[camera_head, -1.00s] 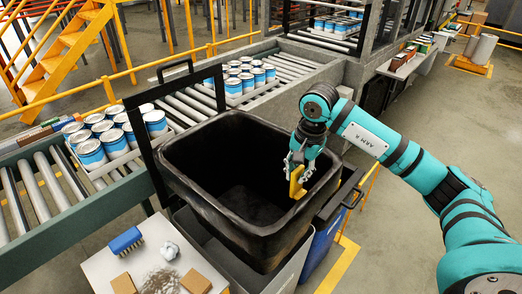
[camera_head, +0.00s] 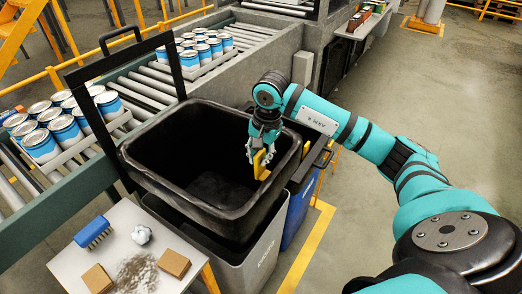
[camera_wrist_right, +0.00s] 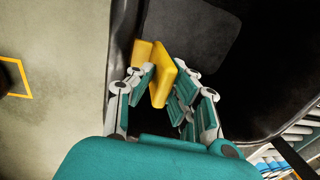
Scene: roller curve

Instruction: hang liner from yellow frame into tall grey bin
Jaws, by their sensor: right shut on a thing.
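A large black liner (camera_head: 135,157) with a wide open top sits over the tall grey bin (camera_head: 262,255). The bin's wall shows below the liner's near side; how deep the liner reaches is hidden. My right gripper (camera_head: 258,158) is at the liner's right inner side, shut on a yellow block-like piece (camera_head: 262,165). The yellow piece also shows between the fingers in the right wrist view (camera_wrist_right: 163,82), close to the black rim (camera_wrist_right: 122,60). Whether it is joined to the liner I cannot tell. No whole yellow frame is clear. My left gripper is out of view.
A black upright frame (camera_head: 131,38) stands behind the liner, beside a roller conveyor (camera_head: 150,82) with trays of blue-white cans (camera_head: 67,130). A blue bin (camera_head: 297,218) is at the right. A small table (camera_head: 70,262) holds a brush (camera_head: 92,231) and brown blocks (camera_head: 174,263).

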